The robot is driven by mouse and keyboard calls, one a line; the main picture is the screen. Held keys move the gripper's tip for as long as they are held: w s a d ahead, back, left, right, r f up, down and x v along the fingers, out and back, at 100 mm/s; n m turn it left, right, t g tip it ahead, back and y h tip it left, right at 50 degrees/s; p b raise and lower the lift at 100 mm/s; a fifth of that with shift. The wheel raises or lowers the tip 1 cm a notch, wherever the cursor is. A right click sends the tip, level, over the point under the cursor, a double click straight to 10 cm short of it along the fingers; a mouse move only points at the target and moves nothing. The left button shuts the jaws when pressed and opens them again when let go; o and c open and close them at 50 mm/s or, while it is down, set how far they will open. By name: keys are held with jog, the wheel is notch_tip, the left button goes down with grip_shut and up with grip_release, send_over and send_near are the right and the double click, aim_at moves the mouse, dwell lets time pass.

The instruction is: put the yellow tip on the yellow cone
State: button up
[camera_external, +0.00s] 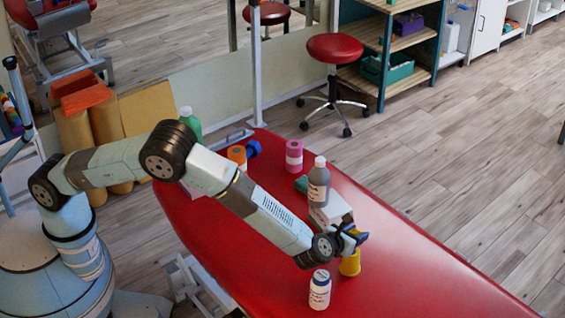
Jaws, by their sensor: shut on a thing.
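My gripper (358,237) is low over the red treatment table, with its dark blue fingers shut. A small trace of yellow shows at the fingers and fits the yellow tip, which is almost wholly hidden by them. The yellow cone (350,265) stands on the table directly below the fingers in this view. Its upper part is covered by my gripper. I cannot tell whether the held piece touches the cone or is above it.
The red table (430,275) is clear to the right. A white bottle (320,290) stands close in front of the cone, left. A grey-brown bottle (318,187) stands behind my wrist. A pink roll (294,157), orange roll (237,157) and green bottle (190,122) are farther back.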

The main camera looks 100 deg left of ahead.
jog(key=shift+f, duration=1.45)
jog(key=o, duration=1)
jog(key=shift+f, duration=0.1)
jog(key=shift+o, duration=0.2)
